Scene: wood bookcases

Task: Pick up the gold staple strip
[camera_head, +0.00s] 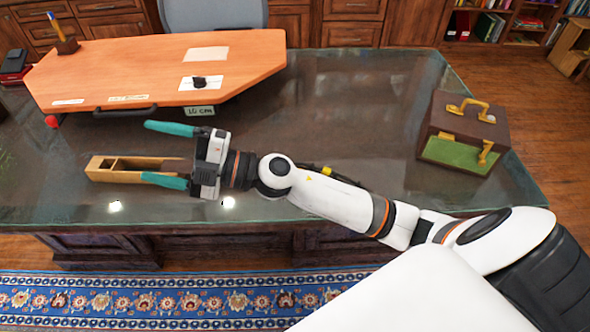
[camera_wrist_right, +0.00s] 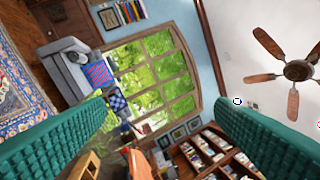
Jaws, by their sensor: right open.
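I cannot make out a gold staple strip for sure in either view. A long tan-gold open box (camera_head: 108,177) with a dark hollow lies on the glass-topped desk at left in the head view. My right gripper (camera_head: 149,152) is open, its teal fingers pointing left, over or beside the right end of this box. The gripper hides part of that end. In the right wrist view the two fingers (camera_wrist_right: 160,120) stand wide apart with nothing between them. A tan wooden piece, perhaps this box, shows low in that view (camera_wrist_right: 85,165). My left gripper is not in view.
An orange-brown board (camera_head: 130,65) lies behind the gripper, with papers and a small black object (camera_head: 198,82) on it. A brown case with gold handles (camera_head: 466,132) stands at right. The desk middle (camera_head: 350,100) is clear.

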